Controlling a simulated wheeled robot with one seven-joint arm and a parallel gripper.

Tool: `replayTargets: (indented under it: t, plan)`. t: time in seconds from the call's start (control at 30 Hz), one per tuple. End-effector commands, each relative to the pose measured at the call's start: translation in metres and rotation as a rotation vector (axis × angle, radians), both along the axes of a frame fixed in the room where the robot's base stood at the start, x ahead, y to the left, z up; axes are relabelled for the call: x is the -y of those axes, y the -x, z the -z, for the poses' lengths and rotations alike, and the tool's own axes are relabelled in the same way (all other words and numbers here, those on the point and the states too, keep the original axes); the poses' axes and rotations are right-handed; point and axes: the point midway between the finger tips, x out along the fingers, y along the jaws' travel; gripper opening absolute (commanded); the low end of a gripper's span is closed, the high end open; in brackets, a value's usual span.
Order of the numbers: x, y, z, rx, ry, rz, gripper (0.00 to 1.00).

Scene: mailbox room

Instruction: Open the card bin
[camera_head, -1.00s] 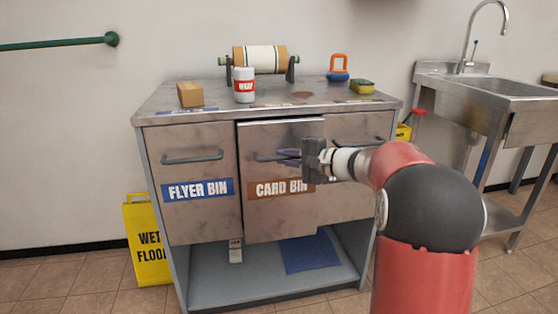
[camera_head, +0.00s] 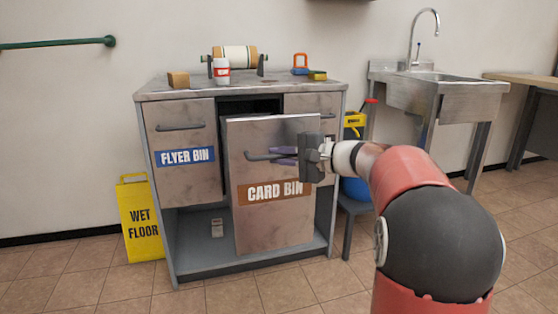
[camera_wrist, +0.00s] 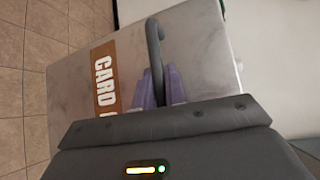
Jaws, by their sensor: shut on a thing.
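The card bin (camera_head: 262,220) is a grey metal pull-out front with a brown "CARD BIN" label. In the head view it stands out from the cabinet (camera_head: 180,262), with a dark gap showing behind its top edge. My gripper (camera_head: 276,155) is shut on the bin's dark bar handle (camera_head: 256,156). In the wrist view the purple fingers (camera_wrist: 163,88) close around the handle (camera_wrist: 154,55), and the bin front (camera_wrist: 195,55) fills much of the picture. The right end of the handle is hidden by my gripper in the head view.
The flyer bin (camera_head: 184,185) is flush at the left. A yellow wet floor sign (camera_head: 141,222) stands left of the cabinet. Open tiled floor lies in front.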

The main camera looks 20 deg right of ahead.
Motion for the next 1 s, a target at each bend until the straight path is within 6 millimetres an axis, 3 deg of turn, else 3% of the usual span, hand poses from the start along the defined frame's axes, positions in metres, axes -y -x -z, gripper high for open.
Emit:
replayTargets:
  t: [0.57,0.6,0.73,1.0]
  plan:
    - [0.0004,0.0054,0.0007,-0.002,0.001,0.000,0.00]
    - [0.0004,0.0054,0.0007,-0.001,0.000,0.000,0.17]
    - [0.0004,0.0054,0.0004,-0.001,0.000,0.000,0.34]
    - [0.0006,0.0056,-0.0001,0.000,0.000,0.001,0.34]
